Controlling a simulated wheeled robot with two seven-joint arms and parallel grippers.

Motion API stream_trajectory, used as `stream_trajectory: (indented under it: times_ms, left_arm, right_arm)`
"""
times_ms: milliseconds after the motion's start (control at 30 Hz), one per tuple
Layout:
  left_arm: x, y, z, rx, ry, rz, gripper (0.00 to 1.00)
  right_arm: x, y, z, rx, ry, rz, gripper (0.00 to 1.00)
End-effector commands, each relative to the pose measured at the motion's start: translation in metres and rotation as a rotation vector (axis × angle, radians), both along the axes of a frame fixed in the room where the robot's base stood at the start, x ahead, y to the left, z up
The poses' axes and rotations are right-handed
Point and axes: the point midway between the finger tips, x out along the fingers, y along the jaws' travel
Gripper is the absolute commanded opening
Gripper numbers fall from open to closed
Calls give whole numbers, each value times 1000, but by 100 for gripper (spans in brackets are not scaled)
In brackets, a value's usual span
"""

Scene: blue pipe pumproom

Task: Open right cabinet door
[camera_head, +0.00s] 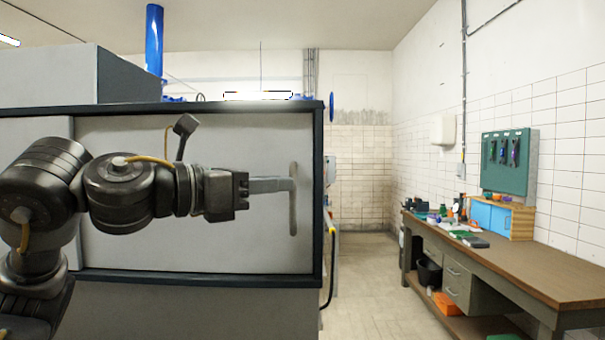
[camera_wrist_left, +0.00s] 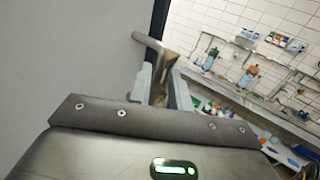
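The right cabinet door (camera_head: 190,245) is a light grey panel, flush in a dark frame, and looks closed. Its upright metal handle (camera_head: 293,215) is near the door's right edge. My left gripper (camera_head: 288,185) comes in from the left across the door face, its fingers at the handle's middle. In the left wrist view the handle (camera_wrist_left: 148,42) bends down between the two fingers (camera_wrist_left: 161,88), which sit close on both sides of it with little gap. My arm hides part of the door. My right gripper is not in view.
A wooden workbench (camera_head: 520,262) with small items stands along the right wall, under a green tool board (camera_head: 509,160). The tiled floor (camera_head: 368,280) between cabinet and bench is clear. A blue pipe (camera_head: 154,40) rises behind the cabinet.

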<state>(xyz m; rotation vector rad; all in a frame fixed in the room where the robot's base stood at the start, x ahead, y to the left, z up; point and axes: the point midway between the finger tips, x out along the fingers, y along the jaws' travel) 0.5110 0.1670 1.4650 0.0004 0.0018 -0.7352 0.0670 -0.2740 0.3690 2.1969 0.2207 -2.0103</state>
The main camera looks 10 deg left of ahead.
Motion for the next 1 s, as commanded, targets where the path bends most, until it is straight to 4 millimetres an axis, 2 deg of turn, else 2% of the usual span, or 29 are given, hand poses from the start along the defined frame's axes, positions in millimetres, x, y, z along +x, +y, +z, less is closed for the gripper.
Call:
stream_trajectory:
  times_ms: [100, 300, 467, 733, 900, 1000]
  left_arm:
    - [17, -15, 3, -2, 4, -2, 20]
    - [36, -32, 2, -1, 1, 1, 20]
    - [43, -38, 1, -1, 0, 3, 20]
    - [44, -38, 0, -2, -1, 4, 20]
    - [44, -38, 0, -1, -1, 4, 0]
    - [44, -38, 0, -1, -1, 4, 0]
  right_arm:
    - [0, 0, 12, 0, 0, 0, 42]
    - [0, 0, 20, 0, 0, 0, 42]
    - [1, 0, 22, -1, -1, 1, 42]
    - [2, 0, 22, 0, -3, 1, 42]
    - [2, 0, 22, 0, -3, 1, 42]
    - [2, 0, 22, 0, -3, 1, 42]
